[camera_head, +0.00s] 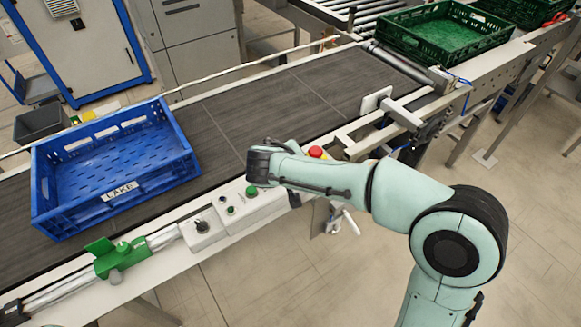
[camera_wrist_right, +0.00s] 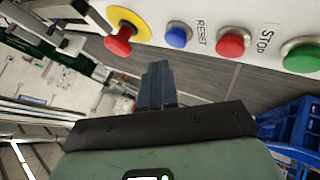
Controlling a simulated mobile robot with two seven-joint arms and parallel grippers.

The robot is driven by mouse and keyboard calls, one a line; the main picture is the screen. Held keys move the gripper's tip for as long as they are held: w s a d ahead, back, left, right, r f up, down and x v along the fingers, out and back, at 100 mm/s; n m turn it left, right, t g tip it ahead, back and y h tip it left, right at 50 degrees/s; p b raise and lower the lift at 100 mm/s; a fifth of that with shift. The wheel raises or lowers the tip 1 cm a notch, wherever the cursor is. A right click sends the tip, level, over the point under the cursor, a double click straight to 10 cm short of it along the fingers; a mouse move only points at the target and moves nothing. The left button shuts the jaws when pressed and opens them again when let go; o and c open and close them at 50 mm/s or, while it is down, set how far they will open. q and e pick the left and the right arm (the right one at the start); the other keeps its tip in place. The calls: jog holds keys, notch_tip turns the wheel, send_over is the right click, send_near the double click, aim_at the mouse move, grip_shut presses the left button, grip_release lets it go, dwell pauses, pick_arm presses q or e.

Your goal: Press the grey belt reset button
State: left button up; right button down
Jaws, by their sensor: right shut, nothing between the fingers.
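My right gripper (camera_wrist_right: 157,68) is shut and empty. In the right wrist view its fingertips point at the control panel (camera_wrist_right: 255,15), just below a blue button (camera_wrist_right: 177,37); I cannot tell whether they touch it. A RESET label (camera_wrist_right: 201,36) lies between this blue button and a red button (camera_wrist_right: 230,45). I see no clearly grey button. In the head view my right gripper (camera_head: 262,170) is over the panel (camera_head: 238,211) and hides part of the button row. My left gripper is not in view.
A red emergency stop (camera_wrist_right: 119,41) on a yellow base is left of the fingers. A green button (camera_wrist_right: 301,55) is by the STOP label. A blue crate (camera_head: 115,205) stands on the dark belt (camera_head: 225,130). A green crate (camera_head: 440,38) is at the back right.

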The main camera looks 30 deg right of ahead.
jog(key=shift+r+p, duration=0.95)
jog(key=shift+r, duration=1.25)
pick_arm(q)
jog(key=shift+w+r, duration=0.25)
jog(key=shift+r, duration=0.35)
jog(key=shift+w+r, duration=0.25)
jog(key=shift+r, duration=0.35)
pick_arm(e)
jog(key=shift+f, duration=0.15)
